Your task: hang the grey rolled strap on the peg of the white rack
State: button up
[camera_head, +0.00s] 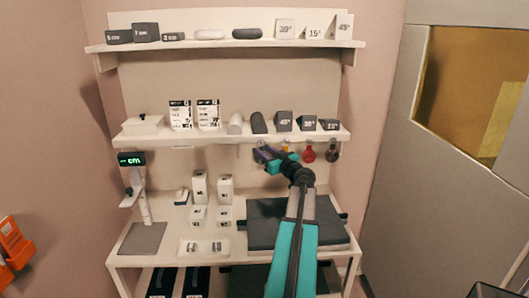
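The white rack (135,135) stands against the back wall, with a row of small hooks or pegs under its middle shelf. A small round dark grey item (333,152), possibly a rolled strap, hangs under that shelf at the right end. A red round item (308,154) and an orange one (285,146) hang to its left, the orange one partly hidden by my arm. My gripper (266,158), with teal and purplish parts, is just below the shelf's front edge, left of these. I cannot tell whether it holds anything. Any peg behind it is hidden.
The middle shelf carries a light grey roll (235,124), a dark roll (259,122) and dark angle blocks (284,121). Below, the desk holds small white boxes (198,188), a dark pad (262,232) and a height gauge (140,195). An orange object (14,243) is at far left.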

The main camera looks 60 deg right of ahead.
jog(key=shift+o, duration=0.8)
jog(key=b+v, duration=0.4)
jog(key=v, duration=0.9)
jog(key=shift+s+a+b, duration=0.2)
jog(key=shift+s+b, duration=0.15)
jog(key=shift+s, duration=0.05)
